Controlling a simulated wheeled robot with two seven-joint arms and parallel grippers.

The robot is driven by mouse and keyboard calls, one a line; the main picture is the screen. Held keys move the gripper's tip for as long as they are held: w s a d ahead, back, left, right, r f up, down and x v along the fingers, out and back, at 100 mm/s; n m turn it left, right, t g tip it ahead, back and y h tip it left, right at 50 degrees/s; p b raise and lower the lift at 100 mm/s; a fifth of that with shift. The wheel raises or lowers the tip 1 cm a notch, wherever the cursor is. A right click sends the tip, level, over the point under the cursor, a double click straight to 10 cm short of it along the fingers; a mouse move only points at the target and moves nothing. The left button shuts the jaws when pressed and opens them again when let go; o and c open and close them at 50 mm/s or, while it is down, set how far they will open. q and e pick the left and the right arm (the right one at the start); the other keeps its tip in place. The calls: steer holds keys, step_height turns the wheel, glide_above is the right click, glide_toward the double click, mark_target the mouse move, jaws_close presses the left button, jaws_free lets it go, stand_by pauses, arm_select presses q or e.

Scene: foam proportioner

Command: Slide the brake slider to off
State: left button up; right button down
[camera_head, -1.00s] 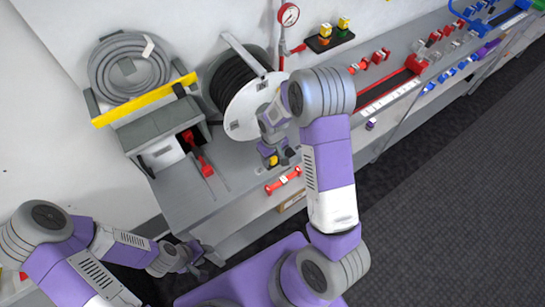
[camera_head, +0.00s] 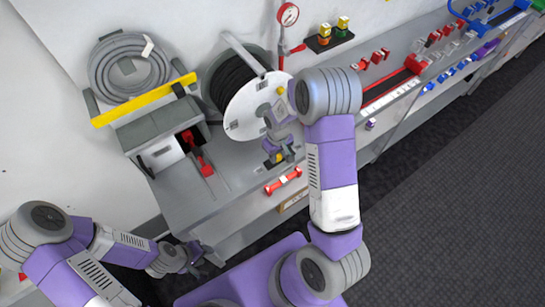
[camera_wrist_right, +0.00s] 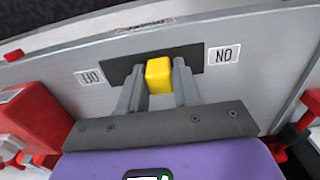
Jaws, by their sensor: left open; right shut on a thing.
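The brake slider has a yellow knob (camera_wrist_right: 159,75) in a dark slot (camera_wrist_right: 195,58) on a grey panel. In the right wrist view, my right gripper (camera_wrist_right: 158,84) is shut on the knob, one finger on each side. The knob stands near the middle of the slot. The label at the right end (camera_wrist_right: 223,54) reads ON upside down; the label at the left end (camera_wrist_right: 90,76) looks like OFF upside down. In the head view my right gripper (camera_head: 278,158) is at the bench below the white hose reel. My left gripper (camera_head: 188,262) is open and empty at the lower left.
The hose reel (camera_head: 255,102) stands just behind my right gripper. A grey box with a red lever (camera_head: 203,165) is to its left, and a red handle (camera_head: 283,180) is on the bench's front. Red valves (camera_head: 375,58) line the bench farther right.

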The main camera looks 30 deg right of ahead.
steer(key=d, duration=0.3)
steer(key=shift+w+d, duration=0.15)
steer(key=shift+d, duration=0.5)
steer(key=shift+r, duration=0.1)
steer(key=c, duration=0.9)
jaws_free()
steer(key=shift+d, duration=0.15)
